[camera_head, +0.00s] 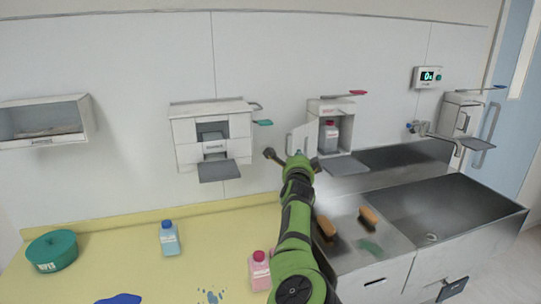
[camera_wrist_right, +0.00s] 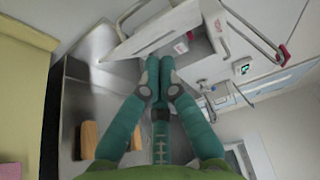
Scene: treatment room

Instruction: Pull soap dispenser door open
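The soap dispenser (camera_head: 345,128) is a white wall box with a red-tipped lever on top and a pink bottle with a red cap (camera_head: 330,132) inside. Its white door (camera_head: 302,138) stands swung out at the left, and the inside is exposed. My right gripper (camera_head: 292,158) is just below and in front of the door. In the right wrist view its green fingers (camera_wrist_right: 160,64) meet at the tips beside the door panel (camera_wrist_right: 150,34). No thing shows between them. I cannot tell whether they touch the door. My left gripper is in neither view.
A paper towel unit (camera_head: 211,130) hangs to the left of the dispenser. Below are a steel sink (camera_head: 440,215) and two brown brushes (camera_head: 369,217). The yellow counter (camera_head: 120,240) holds a blue bottle (camera_head: 170,238), a pink bottle (camera_head: 260,272) and a green tub (camera_head: 52,252).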

